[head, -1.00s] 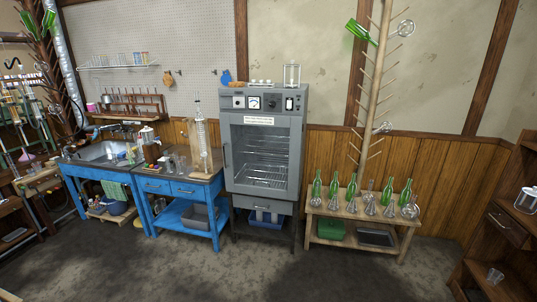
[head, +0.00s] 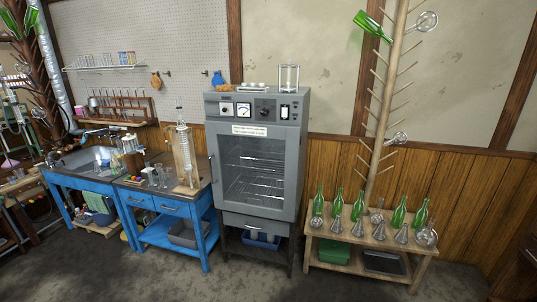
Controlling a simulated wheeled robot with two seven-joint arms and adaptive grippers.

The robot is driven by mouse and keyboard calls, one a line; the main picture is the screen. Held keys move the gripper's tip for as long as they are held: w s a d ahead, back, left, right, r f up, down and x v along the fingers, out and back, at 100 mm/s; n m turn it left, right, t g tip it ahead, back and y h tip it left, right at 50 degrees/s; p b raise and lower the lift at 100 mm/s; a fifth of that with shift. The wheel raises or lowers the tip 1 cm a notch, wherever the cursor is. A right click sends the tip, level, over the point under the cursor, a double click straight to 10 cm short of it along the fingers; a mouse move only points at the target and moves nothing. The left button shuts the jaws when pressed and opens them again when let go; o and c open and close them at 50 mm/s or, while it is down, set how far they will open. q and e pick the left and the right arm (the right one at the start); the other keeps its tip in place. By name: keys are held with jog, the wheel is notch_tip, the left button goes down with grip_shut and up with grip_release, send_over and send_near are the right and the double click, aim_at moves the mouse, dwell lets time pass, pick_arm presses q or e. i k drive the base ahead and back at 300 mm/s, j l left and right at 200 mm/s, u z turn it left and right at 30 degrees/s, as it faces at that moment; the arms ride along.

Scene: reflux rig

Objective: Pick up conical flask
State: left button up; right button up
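Several clear conical flasks stand upright along the front of a low wooden bench at the right; one conical flask (head: 357,228) is near the middle of the row, and another conical flask (head: 402,233) stands further right. Green bottles (head: 337,203) stand behind them. Which flask the task means, I cannot tell. Neither of my grippers shows in the head view.
A grey oven (head: 258,160) stands left of the wooden bench (head: 424,252). A drying rack post (head: 385,110) with pegs rises behind the bench. Blue workbenches (head: 165,205) with glassware and a sink are at the left. The floor (head: 330,284) in front looks clear.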

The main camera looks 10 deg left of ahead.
aim_at(113, 170)
jog(key=i+u, duration=0.3)
jog(key=i+l+u, duration=0.1)
jog(key=i+u, duration=0.2)
jog(key=i, duration=0.2)
jog(key=i+j+u, duration=0.1)
jog(key=i+u, duration=0.55)
jog(key=u, duration=0.25)
jog(key=i+u, duration=0.7)
jog(key=u, duration=0.15)
jog(key=i+u, duration=0.4)
jog(key=i, duration=0.3)
jog(key=i+j+z, duration=0.15)
jog(key=i+z, duration=0.3)
jog(key=i+j+z, duration=0.9)
jog(key=i+j, duration=0.05)
jog(key=i, duration=0.05)
